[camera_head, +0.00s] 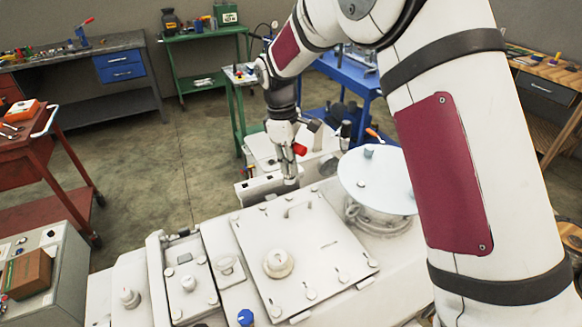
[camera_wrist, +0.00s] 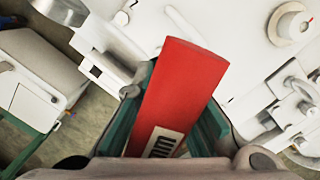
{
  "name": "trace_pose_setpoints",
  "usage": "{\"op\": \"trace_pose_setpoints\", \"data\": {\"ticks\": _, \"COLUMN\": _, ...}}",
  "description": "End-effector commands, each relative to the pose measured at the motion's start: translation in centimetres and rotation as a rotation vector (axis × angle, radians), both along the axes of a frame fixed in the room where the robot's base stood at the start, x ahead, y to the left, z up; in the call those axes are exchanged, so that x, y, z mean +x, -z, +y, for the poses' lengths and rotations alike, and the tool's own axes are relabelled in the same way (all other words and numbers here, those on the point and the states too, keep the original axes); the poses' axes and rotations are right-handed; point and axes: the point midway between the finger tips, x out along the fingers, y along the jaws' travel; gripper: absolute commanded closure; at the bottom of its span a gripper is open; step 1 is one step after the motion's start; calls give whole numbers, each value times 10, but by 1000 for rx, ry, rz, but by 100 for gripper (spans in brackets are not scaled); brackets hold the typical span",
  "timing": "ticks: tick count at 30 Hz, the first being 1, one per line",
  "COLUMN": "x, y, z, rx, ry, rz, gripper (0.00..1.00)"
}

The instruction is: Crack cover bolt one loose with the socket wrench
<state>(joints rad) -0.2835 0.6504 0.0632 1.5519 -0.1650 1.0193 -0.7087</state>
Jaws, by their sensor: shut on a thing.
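My gripper (camera_head: 291,148) is shut on a red-handled tool, taken to be the socket wrench (camera_head: 300,149). In the wrist view the wide red handle (camera_wrist: 185,82), with a black-and-white label, sits between the teal finger pads of my gripper (camera_wrist: 178,112). The gripper and tool are near the cover's far edge. A pale part below the gripper reaches down there. I cannot tell whether the socket touches a bolt, nor which bolt is bolt one.
A round white plate (camera_head: 378,180) on a flange stands right of the cover. A bent handle (camera_head: 298,208) rises from the cover. White boxes stand behind the gripper. A red cart (camera_head: 45,165), a green table (camera_head: 205,60) and a blue bench (camera_head: 345,72) stand around; the floor between is clear.

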Motion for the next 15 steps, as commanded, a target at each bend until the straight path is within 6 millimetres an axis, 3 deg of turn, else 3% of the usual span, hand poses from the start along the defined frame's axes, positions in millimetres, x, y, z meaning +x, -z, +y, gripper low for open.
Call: {"op": "trace_pose_setpoints", "data": {"ticks": 15, "x": 1, "y": 9, "z": 0, "rx": 0, "ry": 3, "rz": 0, "gripper": 100}}
